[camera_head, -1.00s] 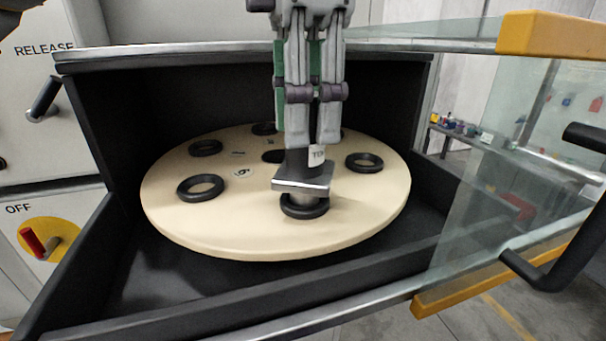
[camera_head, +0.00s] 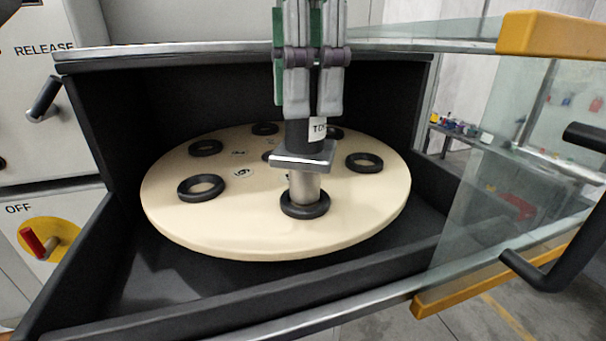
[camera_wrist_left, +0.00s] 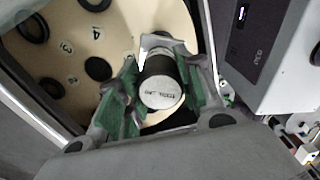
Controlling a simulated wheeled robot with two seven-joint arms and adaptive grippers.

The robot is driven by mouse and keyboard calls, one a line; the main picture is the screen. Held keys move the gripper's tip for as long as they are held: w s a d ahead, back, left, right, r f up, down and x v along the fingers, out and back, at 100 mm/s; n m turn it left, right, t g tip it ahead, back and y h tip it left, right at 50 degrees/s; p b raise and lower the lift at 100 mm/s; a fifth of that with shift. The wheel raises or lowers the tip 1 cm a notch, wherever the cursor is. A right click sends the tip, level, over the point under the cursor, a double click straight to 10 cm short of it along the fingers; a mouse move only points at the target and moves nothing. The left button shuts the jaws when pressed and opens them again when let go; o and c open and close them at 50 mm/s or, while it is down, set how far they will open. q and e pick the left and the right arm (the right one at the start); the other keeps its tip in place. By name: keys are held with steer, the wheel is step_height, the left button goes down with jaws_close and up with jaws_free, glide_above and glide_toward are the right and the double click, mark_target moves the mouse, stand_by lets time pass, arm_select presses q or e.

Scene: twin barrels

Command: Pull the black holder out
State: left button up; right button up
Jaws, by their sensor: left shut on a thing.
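The black holder (camera_head: 297,138) has a black upper body with a white label, a square grey flange and a metal shaft (camera_head: 304,187) below. It stands upright over the front black ring (camera_head: 305,204) of the round cream disc (camera_head: 240,222). The shaft's lower end is inside or just at that ring; I cannot tell how deep. My left gripper (camera_head: 304,108) comes down from above and is shut on the holder's black upper body. In the left wrist view the holder's round top (camera_wrist_left: 160,92) shows between the green-padded fingers. My right gripper is not in view.
The disc carries several other black rings, such as one at the left (camera_head: 201,187). It sits in a black drawer-like housing with a front wall (camera_head: 230,300). A glass door with a black handle (camera_head: 545,270) stands open at the right.

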arm_select(q)
steer(key=shift+r, duration=1.1)
steer(key=shift+r, duration=0.8)
steer(key=shift+r, duration=0.55)
steer(key=shift+r, duration=0.35)
steer(key=shift+r, duration=0.15)
